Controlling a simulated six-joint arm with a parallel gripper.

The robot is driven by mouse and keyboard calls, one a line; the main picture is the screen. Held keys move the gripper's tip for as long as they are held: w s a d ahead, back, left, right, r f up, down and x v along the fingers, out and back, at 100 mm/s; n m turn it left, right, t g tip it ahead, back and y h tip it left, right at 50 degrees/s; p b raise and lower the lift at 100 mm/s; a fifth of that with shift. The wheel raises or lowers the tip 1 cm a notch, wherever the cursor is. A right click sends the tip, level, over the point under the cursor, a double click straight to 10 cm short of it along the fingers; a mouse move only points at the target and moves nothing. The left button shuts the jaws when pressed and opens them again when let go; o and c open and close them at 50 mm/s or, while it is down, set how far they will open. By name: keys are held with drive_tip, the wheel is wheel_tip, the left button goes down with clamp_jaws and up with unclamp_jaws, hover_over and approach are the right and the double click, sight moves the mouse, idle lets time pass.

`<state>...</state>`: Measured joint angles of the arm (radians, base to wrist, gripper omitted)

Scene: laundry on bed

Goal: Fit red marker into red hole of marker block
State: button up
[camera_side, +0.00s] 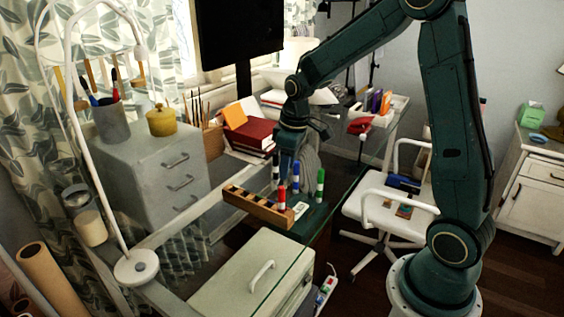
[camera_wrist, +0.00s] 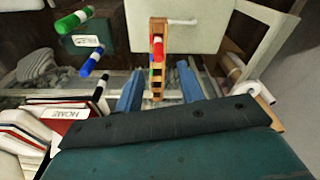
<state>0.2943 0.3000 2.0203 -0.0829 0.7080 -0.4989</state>
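The wooden marker block (camera_side: 250,204) lies on the glass desk in the side view, and its row of holes shows in the wrist view (camera_wrist: 158,84). The red marker (camera_side: 282,198) stands upright at the block's right end. In the wrist view the red marker (camera_wrist: 157,48) is near the block's far end; the colour of the hole under it is hidden. My gripper (camera_side: 285,170) is above and behind the block in the side view. In the wrist view my gripper (camera_wrist: 160,88) has its two blue fingers apart, with the block between them in the picture and nothing held.
A blue marker (camera_side: 295,178), a green marker (camera_side: 320,186) and a black marker (camera_side: 276,172) stand close by the block. Red books (camera_side: 250,135) are behind. A pale box with a handle (camera_side: 245,285) is in front. A grey drawer cabinet (camera_side: 150,165) stands left.

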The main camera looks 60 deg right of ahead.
drive_tip(key=s+a+r+m+t, duration=0.1)
drive_tip(key=s+a+r+t, duration=0.1)
drive_tip(key=s+a+r, duration=0.6)
drive_tip(key=s+a+r+m+t, duration=0.1)
drive_tip(key=s+r, duration=0.1)
drive_tip(key=s, duration=0.5)
drive_tip(key=s+a+r+m+t, duration=0.1)
drive_tip(key=s+r, duration=0.2)
drive_tip(key=s, duration=0.3)
drive_tip(key=shift+s+r, duration=0.15)
drive_tip(key=shift+s, duration=0.2)
